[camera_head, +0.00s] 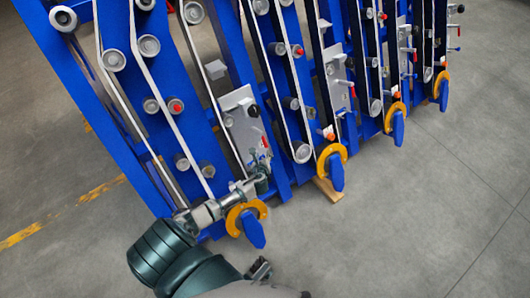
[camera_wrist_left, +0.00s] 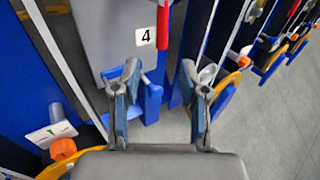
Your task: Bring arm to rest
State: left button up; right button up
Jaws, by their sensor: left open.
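My left arm comes in at the lower left of the head view. Its gripper (camera_head: 262,168) is beside the near end of the blue chassis (camera_head: 205,100), close to a grey plate (camera_head: 242,128) with a red-handled lever (camera_head: 265,142). In the left wrist view the gripper (camera_wrist_left: 160,98) is open, with two separate fingers and nothing between their tips. A blue bracket (camera_wrist_left: 152,100) lies beyond them, below a grey panel (camera_wrist_left: 115,35) marked 4 and a red handle (camera_wrist_left: 163,25).
Yellow rings with blue knobs, such as the nearest blue knob (camera_head: 252,230) and the one beyond it (camera_head: 336,172), stick out along the chassis's near edge. A wooden block (camera_head: 326,190) lies under the frame. The grey floor (camera_head: 420,220) at the right is clear.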

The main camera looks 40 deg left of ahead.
pick_arm(q)
jog(key=s+d+f+n+g+h+p, duration=0.2)
jog(key=s+d+f+n, duration=0.3)
jog(key=s, duration=0.7)
jog(key=s+d+f+n+g+h+p, duration=0.2)
jog(key=s+d+f+n+g, duration=0.1)
jog(key=s+d+f+n, duration=0.3)
jog(key=s+d+f+n+g+h+p, duration=0.2)
jog(key=s+d+f+n, duration=0.3)
jog(key=s, duration=1.3)
jog(key=d+n+g+h, duration=0.1)
jog(key=d+n, duration=0.3)
jog(key=n, duration=0.2)
jog(key=shift+s+d+f+n, duration=0.15)
jog(key=shift+s+n, duration=0.05)
jog(key=shift+n, duration=0.2)
pick_arm(e)
jog(key=s+f, duration=0.4)
jog(key=f, duration=1.2)
jog(key=shift+d+f+g, duration=0.2)
jog(key=shift+f+g, duration=0.1)
